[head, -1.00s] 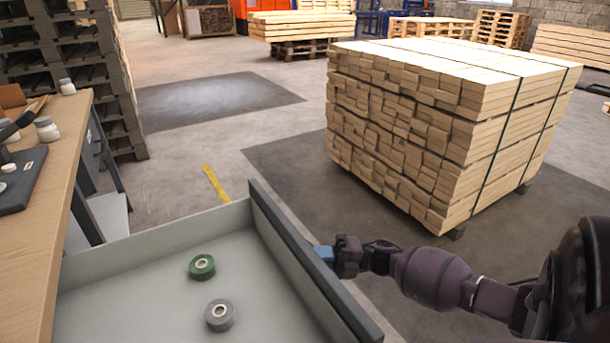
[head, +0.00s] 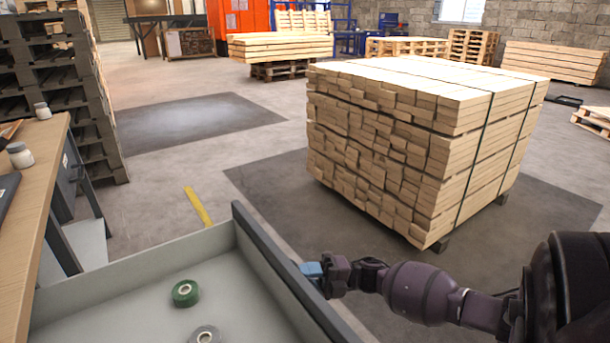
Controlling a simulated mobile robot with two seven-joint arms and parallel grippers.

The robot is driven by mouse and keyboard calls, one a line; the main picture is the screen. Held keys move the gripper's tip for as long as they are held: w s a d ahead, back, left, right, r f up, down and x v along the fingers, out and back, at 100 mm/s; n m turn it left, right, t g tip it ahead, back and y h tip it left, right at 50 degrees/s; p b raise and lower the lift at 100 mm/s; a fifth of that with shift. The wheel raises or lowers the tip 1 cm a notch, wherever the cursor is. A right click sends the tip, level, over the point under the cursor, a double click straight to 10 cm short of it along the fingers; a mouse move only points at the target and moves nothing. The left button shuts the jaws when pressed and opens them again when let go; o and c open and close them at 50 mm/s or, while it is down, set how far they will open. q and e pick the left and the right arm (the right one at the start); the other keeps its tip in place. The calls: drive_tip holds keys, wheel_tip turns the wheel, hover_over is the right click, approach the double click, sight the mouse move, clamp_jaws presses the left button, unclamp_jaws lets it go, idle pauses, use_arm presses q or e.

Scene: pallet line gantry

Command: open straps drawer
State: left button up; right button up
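The drawer (head: 110,267) stands pulled out from the workbench, at the lower left of the head view. Its dark-edged front panel (head: 285,270) runs toward the lower right. A green tape roll (head: 185,293) and a grey roll (head: 205,336), cut by the bottom edge, lie in it. My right gripper (head: 312,271), with blue at its fingers, is at the outer side of the front panel. The panel's outer face and any handle are hidden, so I cannot tell whether the fingers grip anything. My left gripper is not in view.
The wooden workbench (head: 38,215) with a white jar (head: 20,155) is at the left. A strapped timber stack (head: 400,150) stands beyond my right arm. Dark stacked pallets (head: 60,90) are at the far left. Floor beyond the drawer is clear, with a yellow strip (head: 198,206).

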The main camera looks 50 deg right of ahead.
drive_tip(key=v, duration=1)
drive_tip(key=shift+d, duration=0.2)
drive_tip(key=shift+s, duration=0.1)
